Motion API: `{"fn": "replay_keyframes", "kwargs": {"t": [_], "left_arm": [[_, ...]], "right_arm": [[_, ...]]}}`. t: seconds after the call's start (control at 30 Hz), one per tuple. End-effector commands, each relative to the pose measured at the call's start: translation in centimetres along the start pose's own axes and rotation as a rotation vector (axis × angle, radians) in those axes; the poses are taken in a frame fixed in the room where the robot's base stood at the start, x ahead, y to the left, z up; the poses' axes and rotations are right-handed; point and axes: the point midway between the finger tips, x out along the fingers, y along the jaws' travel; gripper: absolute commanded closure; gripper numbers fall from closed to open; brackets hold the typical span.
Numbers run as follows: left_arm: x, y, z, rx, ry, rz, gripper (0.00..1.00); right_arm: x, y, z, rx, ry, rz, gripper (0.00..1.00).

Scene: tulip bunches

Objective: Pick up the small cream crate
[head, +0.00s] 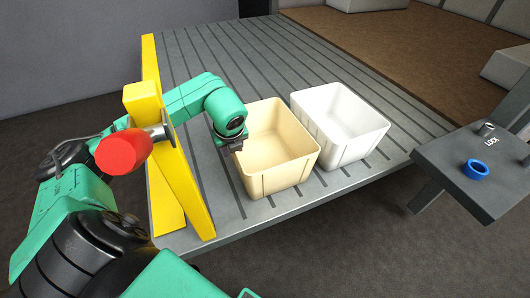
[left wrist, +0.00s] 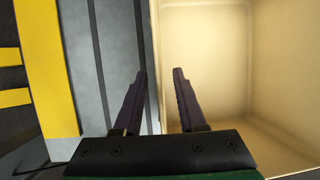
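The small cream crate (head: 287,178) stands upright and empty on the grey slatted platform (head: 225,60). My left gripper (head: 236,150) is at the crate's left wall. In the left wrist view the two dark fingers (left wrist: 160,72) are open and straddle that wall, one outside and one inside the crate (left wrist: 225,60). Gaps show between the fingers and the wall. How far down the fingers reach is unclear. My right gripper is not in view.
A white crate (head: 352,145) stands close to the right of the cream one. A yellow frame (head: 188,190) rises at the platform's left edge, beside my left arm. A grey panel (head: 480,150) with a blue ring (head: 475,170) is at the right. The platform behind the crates is clear.

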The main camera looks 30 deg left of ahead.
Motion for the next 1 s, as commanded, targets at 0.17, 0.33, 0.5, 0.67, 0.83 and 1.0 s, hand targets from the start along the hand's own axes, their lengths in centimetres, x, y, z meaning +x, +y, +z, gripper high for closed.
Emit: {"fn": "replay_keyframes", "kwargs": {"t": [0.17, 0.33, 0.5, 0.67, 0.83, 1.0], "left_arm": [[2.0, 0.0, 0.0, 0.000, -0.001, 0.000, 0.60], [2.0, 0.0, 0.0, 0.000, -0.002, 0.000, 0.64], [2.0, 0.0, 0.0, 0.000, -0.002, 0.000, 1.00], [1.9, 0.0, 0.0, -0.001, -0.001, -0.001, 1.00], [1.9, 0.0, 0.1, -0.001, -0.001, -0.001, 1.00], [1.9, 0.0, 0.1, -0.001, -0.001, -0.001, 1.00]], "right_arm": [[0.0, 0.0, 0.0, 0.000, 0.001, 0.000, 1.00], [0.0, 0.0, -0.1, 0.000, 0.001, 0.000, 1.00], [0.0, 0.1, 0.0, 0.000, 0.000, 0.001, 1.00], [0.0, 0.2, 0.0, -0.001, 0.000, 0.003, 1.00], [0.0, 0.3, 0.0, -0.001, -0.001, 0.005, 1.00], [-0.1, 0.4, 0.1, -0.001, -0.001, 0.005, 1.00]]}}
